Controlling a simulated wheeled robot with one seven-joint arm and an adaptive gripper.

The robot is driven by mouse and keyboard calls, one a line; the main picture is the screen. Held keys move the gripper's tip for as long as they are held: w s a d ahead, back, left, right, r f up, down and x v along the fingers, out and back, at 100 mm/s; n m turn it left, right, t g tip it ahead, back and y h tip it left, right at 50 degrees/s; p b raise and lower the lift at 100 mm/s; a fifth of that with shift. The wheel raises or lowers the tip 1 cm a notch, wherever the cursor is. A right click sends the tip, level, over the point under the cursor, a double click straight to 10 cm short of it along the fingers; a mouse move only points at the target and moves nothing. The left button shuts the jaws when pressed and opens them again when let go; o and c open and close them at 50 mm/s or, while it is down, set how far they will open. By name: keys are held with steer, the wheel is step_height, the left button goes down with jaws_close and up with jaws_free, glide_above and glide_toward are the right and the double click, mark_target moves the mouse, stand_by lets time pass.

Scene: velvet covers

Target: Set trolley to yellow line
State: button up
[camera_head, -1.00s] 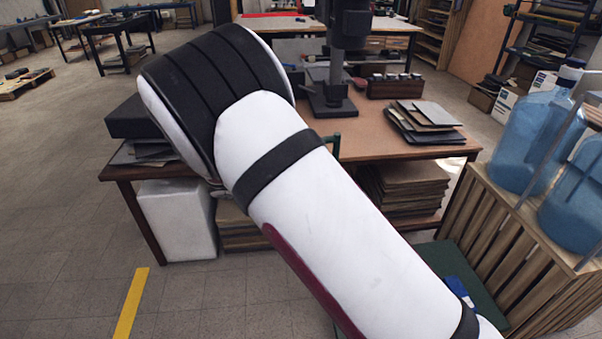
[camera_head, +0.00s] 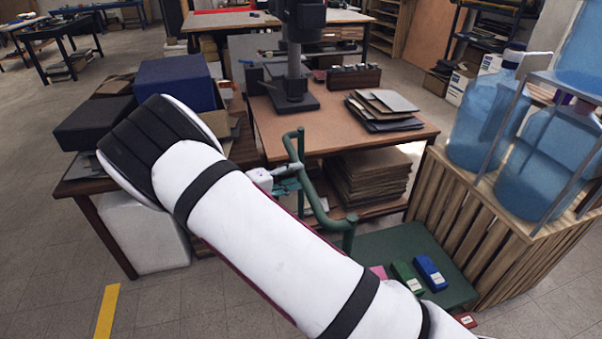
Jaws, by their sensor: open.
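The trolley has a flat green deck (camera_head: 385,245) at the lower right and a green tube handle (camera_head: 313,195) rising at its left side. Small blue, green and pink blocks lie on the deck. The yellow line (camera_head: 107,312) is on the floor at the lower left, apart from the trolley. My white arm crosses the middle and hides part of the trolley. My gripper (camera_head: 288,180) shows beyond the arm, open, close to the handle tube; I cannot tell whether it touches.
A workbench (camera_head: 340,132) with a drill press and folders stands behind the trolley. A slatted wooden crate (camera_head: 478,220) with blue water bottles (camera_head: 545,155) stands close at the right. A white box (camera_head: 145,235) sits under the bench's left. Floor around the yellow line is clear.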

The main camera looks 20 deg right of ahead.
mark_target(301, 173)
steer(key=shift+x, duration=1.65)
jaws_close()
